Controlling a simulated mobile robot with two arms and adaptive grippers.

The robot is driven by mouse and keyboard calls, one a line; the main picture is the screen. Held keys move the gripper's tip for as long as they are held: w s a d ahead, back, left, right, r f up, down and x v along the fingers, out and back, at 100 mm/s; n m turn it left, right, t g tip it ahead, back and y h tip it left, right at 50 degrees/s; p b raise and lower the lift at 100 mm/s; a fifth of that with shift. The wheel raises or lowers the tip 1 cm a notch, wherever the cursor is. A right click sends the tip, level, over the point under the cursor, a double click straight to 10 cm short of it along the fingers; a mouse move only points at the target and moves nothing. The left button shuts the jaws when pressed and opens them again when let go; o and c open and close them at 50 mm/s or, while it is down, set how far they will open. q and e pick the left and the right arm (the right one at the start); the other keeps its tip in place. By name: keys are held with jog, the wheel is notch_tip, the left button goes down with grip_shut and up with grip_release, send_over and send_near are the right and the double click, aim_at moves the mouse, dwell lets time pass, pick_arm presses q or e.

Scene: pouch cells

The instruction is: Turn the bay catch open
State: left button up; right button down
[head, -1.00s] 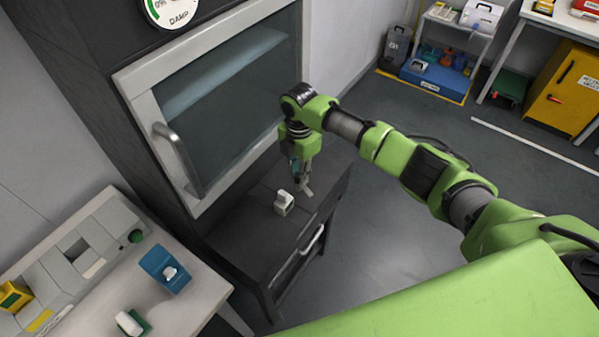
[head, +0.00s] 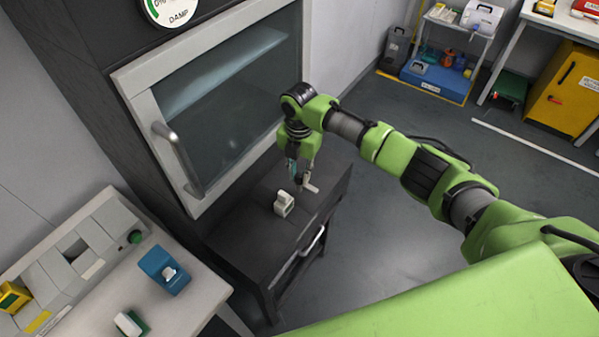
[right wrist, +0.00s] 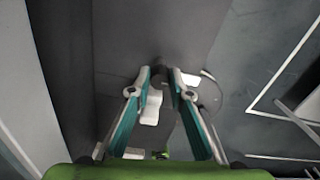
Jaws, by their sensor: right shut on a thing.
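The bay catch (head: 311,187) is a small pale lever on the top of a low black cabinet, near its right edge. My right gripper (head: 298,180) points down at it and is shut on it. In the right wrist view, my gripper's fingertips (right wrist: 162,76) close around a dark part, and the pale catch (right wrist: 196,80) shows beside the right finger. The fingers hide part of the catch. My left gripper is not in view.
A white block-shaped piece (head: 284,204) stands on the black cabinet (head: 245,228) just left of my gripper. A tall cabinet's glazed door (head: 215,95) with a handle (head: 178,160) rises behind. A bench (head: 195,308) with blue and green holders is at lower left.

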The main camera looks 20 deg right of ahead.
aim_at(299, 175)
jog(key=c, duration=1.8)
grip_release()
jog(key=shift+c, duration=0.2)
notch_tip(299, 175, up, 12)
